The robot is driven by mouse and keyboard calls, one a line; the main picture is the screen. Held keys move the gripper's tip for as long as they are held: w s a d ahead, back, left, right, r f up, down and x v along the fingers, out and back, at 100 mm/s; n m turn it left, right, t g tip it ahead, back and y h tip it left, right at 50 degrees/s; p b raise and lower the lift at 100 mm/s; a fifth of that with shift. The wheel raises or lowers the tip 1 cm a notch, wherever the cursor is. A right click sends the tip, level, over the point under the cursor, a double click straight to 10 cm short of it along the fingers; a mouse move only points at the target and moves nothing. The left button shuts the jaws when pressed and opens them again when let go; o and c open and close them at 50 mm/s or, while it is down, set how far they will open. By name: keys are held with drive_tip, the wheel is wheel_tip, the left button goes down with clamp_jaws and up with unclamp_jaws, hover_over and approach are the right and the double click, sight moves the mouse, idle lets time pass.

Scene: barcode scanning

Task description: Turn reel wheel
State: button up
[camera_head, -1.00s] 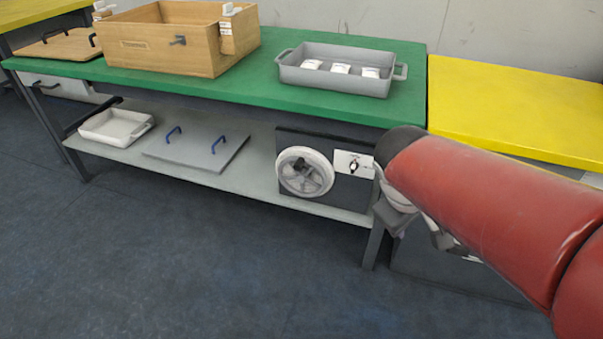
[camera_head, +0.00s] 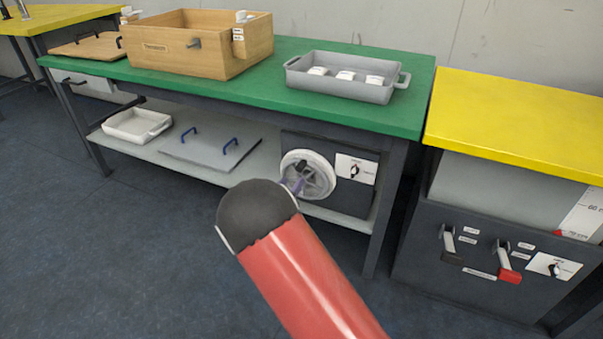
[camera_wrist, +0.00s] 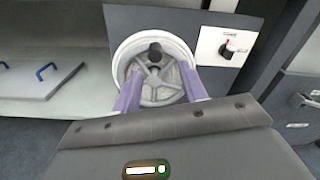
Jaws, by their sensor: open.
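The reel wheel (camera_head: 318,176) is a pale grey spoked disc with a white rim, mounted on a dark panel on the lower shelf. It fills the upper middle of the wrist view (camera_wrist: 172,88), with a dark knob (camera_wrist: 155,54) near its top. My gripper (camera_wrist: 160,92) is open, its two purple fingers pointing at the wheel, one over each side of its lower half. I cannot tell whether they touch it. In the head view my red arm hides most of my gripper and the wheel's lower left edge.
A rotary switch on a white plate (camera_head: 356,169) sits right of the wheel. A grey lid with blue handles (camera_head: 212,148) and a white tray (camera_head: 136,125) lie on the shelf. The green tabletop (camera_head: 300,105) overhangs the wheel. A dark cabinet (camera_head: 470,285) stands at right.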

sight(299, 170)
drive_tip(key=x, duration=0.7)
drive_tip(key=shift+w+a+f, duration=0.2)
drive_tip(key=shift+w+a, duration=0.05)
drive_tip(key=shift+w, duration=0.2)
clamp_jaws()
